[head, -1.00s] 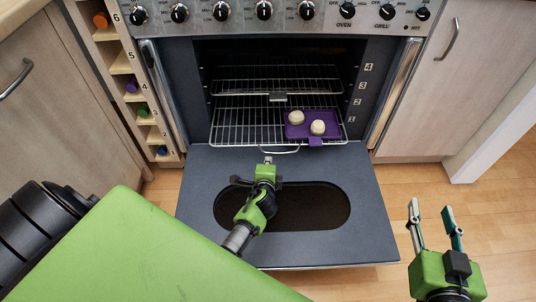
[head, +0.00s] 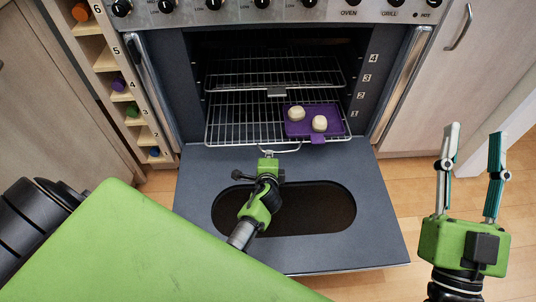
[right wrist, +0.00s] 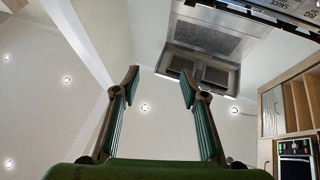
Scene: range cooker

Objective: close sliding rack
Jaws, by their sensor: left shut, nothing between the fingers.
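The sliding rack (head: 238,126) is the lower wire rack in the oven, and it sticks out a little over the open door. A purple tray (head: 334,120) with two pale round pieces rests on its right side. A wire loop handle (head: 284,150) is at the rack's front middle. My left gripper (head: 268,162) is shut and empty over the oven door, its tip at or just below this loop; I cannot tell if they touch. My right gripper (head: 472,142) is open and empty, off to the right of the door. Its spread fingers also show in the right wrist view (right wrist: 160,85).
The oven door (head: 375,222) lies folded down with a dark oval window. An upper wire rack (head: 235,78) sits deeper inside. A narrow spice shelf (head: 118,100) stands left, a cabinet (head: 425,100) right. Wooden floor (head: 395,182) is free right of the door.

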